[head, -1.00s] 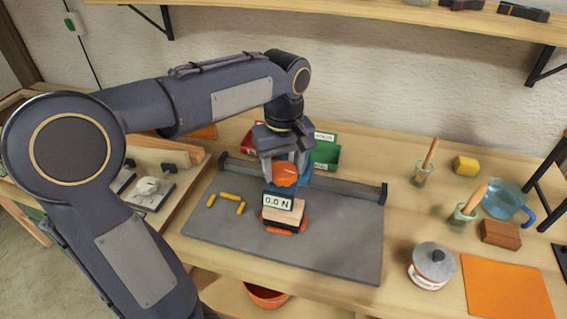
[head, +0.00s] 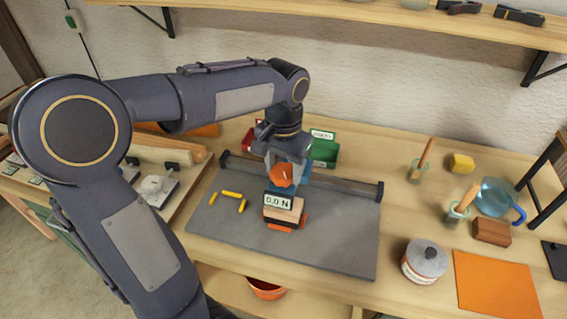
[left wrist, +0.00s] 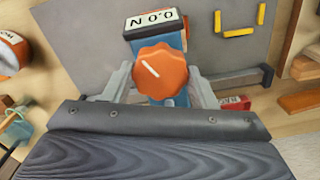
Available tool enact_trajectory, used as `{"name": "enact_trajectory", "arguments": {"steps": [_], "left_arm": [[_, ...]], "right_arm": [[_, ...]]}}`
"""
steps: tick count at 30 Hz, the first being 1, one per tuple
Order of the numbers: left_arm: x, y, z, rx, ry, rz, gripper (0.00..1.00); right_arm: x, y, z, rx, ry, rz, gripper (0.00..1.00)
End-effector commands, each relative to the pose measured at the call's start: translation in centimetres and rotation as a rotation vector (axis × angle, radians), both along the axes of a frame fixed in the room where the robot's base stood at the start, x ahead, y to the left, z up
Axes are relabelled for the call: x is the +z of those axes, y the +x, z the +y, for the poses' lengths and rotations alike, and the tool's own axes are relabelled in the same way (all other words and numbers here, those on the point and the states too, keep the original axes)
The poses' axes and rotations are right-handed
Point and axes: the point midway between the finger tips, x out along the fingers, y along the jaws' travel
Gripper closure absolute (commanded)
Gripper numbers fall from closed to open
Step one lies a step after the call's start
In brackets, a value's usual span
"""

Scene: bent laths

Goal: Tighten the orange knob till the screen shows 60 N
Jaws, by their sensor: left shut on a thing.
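The orange knob (head: 281,175) sits on a blue clamp body behind a small screen (head: 278,201) that reads 0.0 N. Below the screen is a light wooden block with orange parts under it. In the left wrist view the knob (left wrist: 160,71) shows a white index line, and the screen (left wrist: 156,20) appears upside down. My left gripper (head: 285,168) comes down from behind and is shut on the knob, one finger at each side. My right gripper is not in view.
The clamp stands on a grey mat (head: 330,245) with a dark rail (head: 345,187) along its back and several yellow pegs at left. Red and green bins (head: 325,150) stand behind. A tin (head: 425,262), jug, brushes and orange sheet (head: 497,283) lie to the right.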

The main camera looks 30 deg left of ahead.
Motion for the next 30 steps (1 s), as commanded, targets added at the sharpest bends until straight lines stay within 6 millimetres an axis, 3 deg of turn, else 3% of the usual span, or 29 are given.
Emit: {"name": "enact_trajectory", "arguments": {"steps": [30], "left_arm": [[0.2,0.0,0.0,-0.965,-0.001,-0.003,0.71]], "right_arm": [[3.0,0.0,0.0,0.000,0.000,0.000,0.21]]}}
